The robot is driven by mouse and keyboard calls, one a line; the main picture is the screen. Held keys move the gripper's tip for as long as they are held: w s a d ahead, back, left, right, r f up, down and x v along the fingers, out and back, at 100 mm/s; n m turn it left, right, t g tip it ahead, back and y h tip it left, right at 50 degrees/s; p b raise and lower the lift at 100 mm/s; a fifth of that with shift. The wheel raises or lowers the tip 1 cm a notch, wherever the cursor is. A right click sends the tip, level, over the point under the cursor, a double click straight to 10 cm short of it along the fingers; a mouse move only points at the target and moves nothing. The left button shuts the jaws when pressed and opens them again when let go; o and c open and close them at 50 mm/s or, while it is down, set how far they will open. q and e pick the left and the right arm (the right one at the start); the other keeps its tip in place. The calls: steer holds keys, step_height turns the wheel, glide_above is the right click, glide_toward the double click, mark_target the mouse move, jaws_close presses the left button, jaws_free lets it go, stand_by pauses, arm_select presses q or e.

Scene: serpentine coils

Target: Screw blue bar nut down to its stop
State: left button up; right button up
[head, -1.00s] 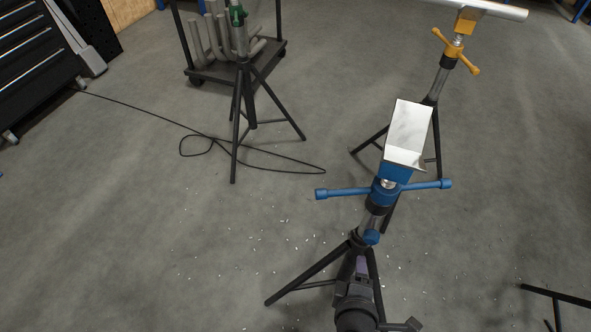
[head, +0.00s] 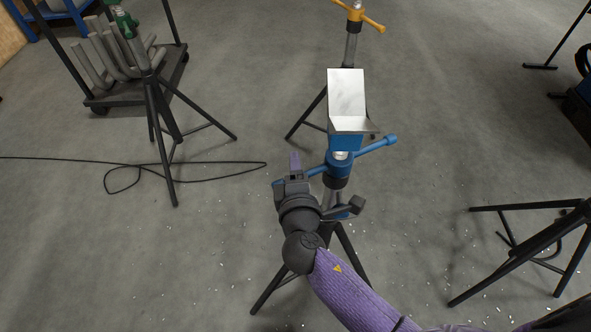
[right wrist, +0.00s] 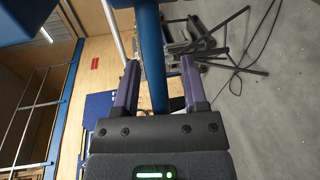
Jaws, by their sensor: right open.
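The blue bar nut (head: 337,163) sits on the threaded post of a stand, under a blue block with a shiny metal V-shaped head (head: 347,92). Its cross bar runs from lower left to a knobbed end (head: 390,140) at upper right. My right gripper (head: 294,166) is at the left arm of the bar and partly hides it. In the right wrist view, my right gripper (right wrist: 160,66) is open, with a blue bar (right wrist: 152,50) between its two purple fingers. I see gaps beside the bar. My left gripper is not in view.
An orange-nut stand (head: 358,18) stands behind. A green-topped stand (head: 165,110) and a cart of grey pipes (head: 120,88) are at left. A black cable (head: 200,162) lies on the floor. Black stand legs (head: 530,245) are at right.

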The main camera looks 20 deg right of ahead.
jaws_close()
stand_by(1.4)
